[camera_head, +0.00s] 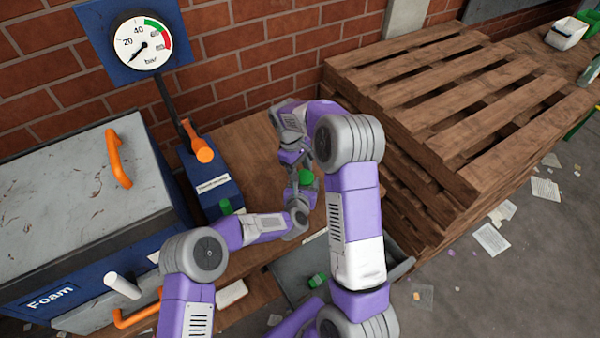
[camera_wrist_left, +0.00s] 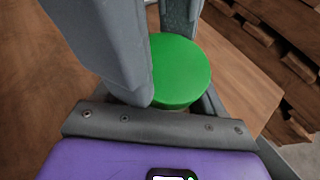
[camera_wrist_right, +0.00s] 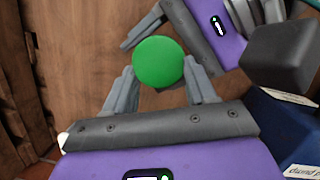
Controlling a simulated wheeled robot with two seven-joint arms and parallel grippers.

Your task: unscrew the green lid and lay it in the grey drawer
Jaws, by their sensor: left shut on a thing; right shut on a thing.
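The green lid (camera_head: 306,177) is over the wooden bench, between my two grippers. My right gripper (camera_head: 298,166) comes from above, with its fingers on both sides of the lid; the round top shows in the right wrist view (camera_wrist_right: 158,62). My left gripper (camera_head: 302,208) comes from the left and is shut just below the lid, on the jar, which the lid and fingers hide. The lid also shows in the left wrist view (camera_wrist_left: 182,70), with a grey finger covering its left edge. The grey drawer (camera_head: 288,268) is open below the bench front, partly hidden by my arms.
A small green thing (camera_head: 318,280) is at the drawer. A blue pump block (camera_head: 208,190) with an orange-handled lever (camera_head: 203,152) stands left of the grippers.

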